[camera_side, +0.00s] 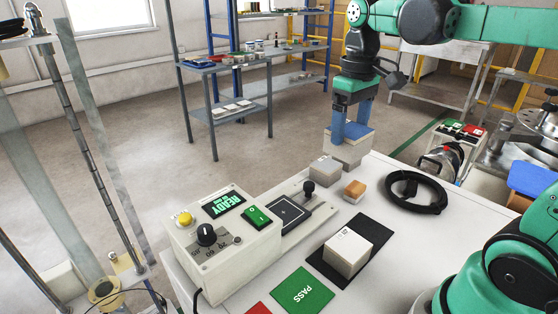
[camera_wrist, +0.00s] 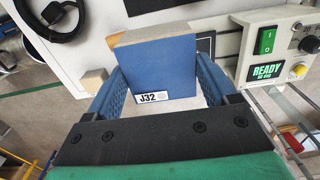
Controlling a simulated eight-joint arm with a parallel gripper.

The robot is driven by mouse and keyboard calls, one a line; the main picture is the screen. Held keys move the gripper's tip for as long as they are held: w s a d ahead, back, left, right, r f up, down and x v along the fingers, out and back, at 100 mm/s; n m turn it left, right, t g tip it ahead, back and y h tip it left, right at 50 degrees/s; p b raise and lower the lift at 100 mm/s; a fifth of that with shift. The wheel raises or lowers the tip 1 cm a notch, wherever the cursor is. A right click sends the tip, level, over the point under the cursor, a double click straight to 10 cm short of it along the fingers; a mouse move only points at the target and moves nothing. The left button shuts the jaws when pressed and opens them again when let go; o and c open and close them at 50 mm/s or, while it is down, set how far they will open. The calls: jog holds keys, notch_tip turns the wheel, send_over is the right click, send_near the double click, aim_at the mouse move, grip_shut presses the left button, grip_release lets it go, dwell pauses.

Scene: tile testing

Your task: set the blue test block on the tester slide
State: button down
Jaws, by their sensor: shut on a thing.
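The blue test block (camera_wrist: 155,72) has a blue face, a beige edge and a white label reading J32. My gripper (camera_side: 352,132) is shut on it, with one blue finger on each side in the wrist view. The tester slide (camera_side: 290,214) is a pale rail with a dark pad and a black knob, to the left of and nearer than my gripper. In the wrist view the block hides much of the slide.
The tester (camera_side: 225,240) shows READY on its display. A white block (camera_side: 347,252) sits on a black mat. A grey block (camera_side: 325,168), an orange-topped block (camera_side: 354,189) and a black cable coil (camera_side: 416,192) lie nearby. A green PASS pad (camera_side: 303,292) is at the front.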

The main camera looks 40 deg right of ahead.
jog(key=shift+w+a+f, duration=1.2)
jog(key=shift+w+f, duration=0.15)
jog(key=shift+f, duration=1.1)
jog(key=shift+w+a+f, duration=1.2)
jog(key=shift+w+f, duration=0.15)
jog(key=shift+f, duration=1.05)
jog(key=shift+w+a+f, duration=1.2)
jog(key=shift+w+f, duration=0.15)
jog(key=shift+f, duration=1.1)
jog(key=shift+f, duration=0.25)
grip_release()
jog(key=shift+r, duration=3)
jog(key=s+r+t, duration=0.2)
jog(key=s+t, duration=0.5)
jog(key=s, duration=0.2)
jog(key=shift+s+a+r, duration=0.25)
jog(key=shift+r, duration=0.15)
